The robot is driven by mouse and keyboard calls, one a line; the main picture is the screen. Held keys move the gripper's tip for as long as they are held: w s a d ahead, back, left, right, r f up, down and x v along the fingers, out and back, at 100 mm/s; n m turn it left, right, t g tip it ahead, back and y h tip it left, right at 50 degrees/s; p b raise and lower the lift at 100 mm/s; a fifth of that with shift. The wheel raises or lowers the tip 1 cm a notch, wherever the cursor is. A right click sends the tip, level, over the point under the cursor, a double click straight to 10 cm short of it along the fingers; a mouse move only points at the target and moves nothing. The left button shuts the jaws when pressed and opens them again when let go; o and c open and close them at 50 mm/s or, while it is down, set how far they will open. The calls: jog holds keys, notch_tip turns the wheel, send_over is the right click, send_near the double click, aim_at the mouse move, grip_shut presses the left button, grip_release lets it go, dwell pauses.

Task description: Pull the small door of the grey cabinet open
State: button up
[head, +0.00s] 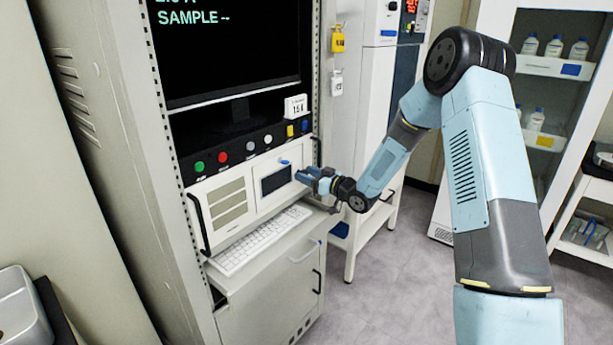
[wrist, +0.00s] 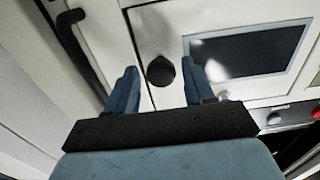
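The small door (head: 275,181) is a pale panel with a dark window in the front of the tall grey cabinet (head: 128,150), and it looks closed. In the wrist view the door's dark window (wrist: 250,48) lies to the right of a round black knob (wrist: 160,71). My gripper (head: 304,177) is at the door's right side in the head view, where it hides the knob. In the wrist view my gripper (wrist: 160,79) is open, with one finger on each side of the knob in the picture. I cannot tell whether either finger touches it.
A keyboard (head: 262,240) lies on a pulled-out shelf below the door. A row of coloured buttons (head: 250,146) and a monitor (head: 232,50) are above. A black bar handle (wrist: 78,48) is near my gripper. A white cart (head: 360,225) stands right of the cabinet. Floor is free beside it.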

grip_shut()
dwell(0.3)
